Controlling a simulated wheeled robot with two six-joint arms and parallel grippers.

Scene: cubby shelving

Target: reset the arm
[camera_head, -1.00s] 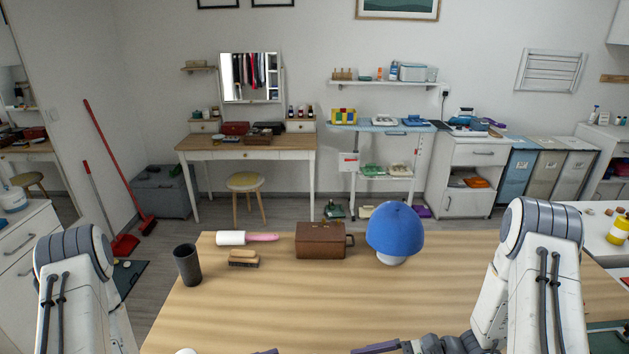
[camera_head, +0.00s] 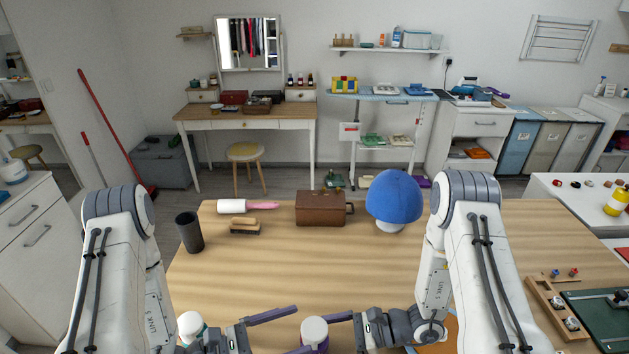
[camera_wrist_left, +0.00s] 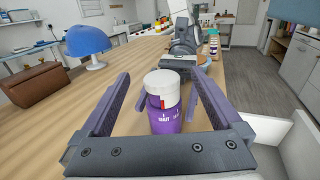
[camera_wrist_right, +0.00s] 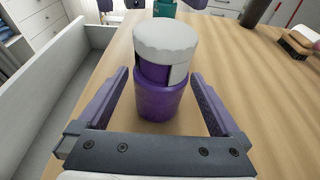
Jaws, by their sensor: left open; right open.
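A purple jar with a white lid (camera_head: 314,333) stands upright on the wooden table near its front edge. It also shows in the left wrist view (camera_wrist_left: 164,118) and the right wrist view (camera_wrist_right: 165,98). My left gripper (camera_head: 304,328) is open, its fingers reaching toward the jar from the left. My right gripper (camera_head: 333,325) is open and faces the jar from the right; its lower finger is hidden in the head view. In each wrist view the jar appears between or just beyond the spread fingers, and neither gripper is visibly clamped on it.
A white-topped container (camera_head: 190,324) is close to my left arm. The middle of the table is clear.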

